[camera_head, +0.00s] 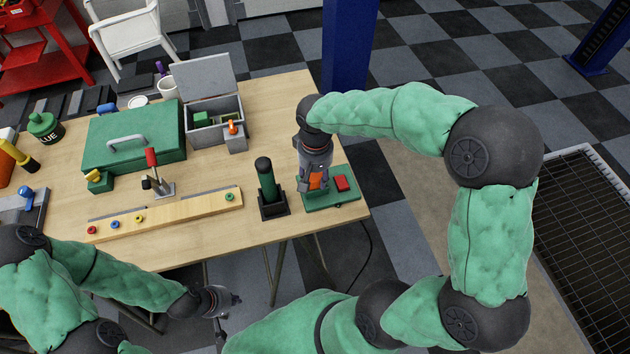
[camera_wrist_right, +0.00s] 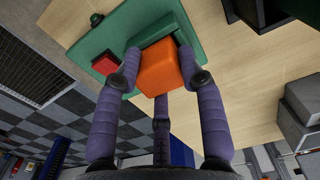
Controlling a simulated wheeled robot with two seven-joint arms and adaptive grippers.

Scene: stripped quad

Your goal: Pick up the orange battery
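The orange battery (camera_head: 316,181) is a small block at the green board (camera_head: 335,199) on the table's right end. It also shows in the right wrist view (camera_wrist_right: 160,68). My right gripper (camera_head: 313,182) is above the board, with its purple fingers (camera_wrist_right: 160,70) closed around the battery's sides. The battery's underside is hidden, so I cannot tell whether it is clear of the board. My left gripper (camera_head: 231,316) is in front of the table's near edge, its fingers spread and empty.
A red block (camera_head: 342,183) sits on the board beside the battery. A dark green cylinder in a black holder (camera_head: 270,196) stands just left. A grey open box (camera_head: 212,112), a green case (camera_head: 134,135) and a wooden strip (camera_head: 165,215) lie further left.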

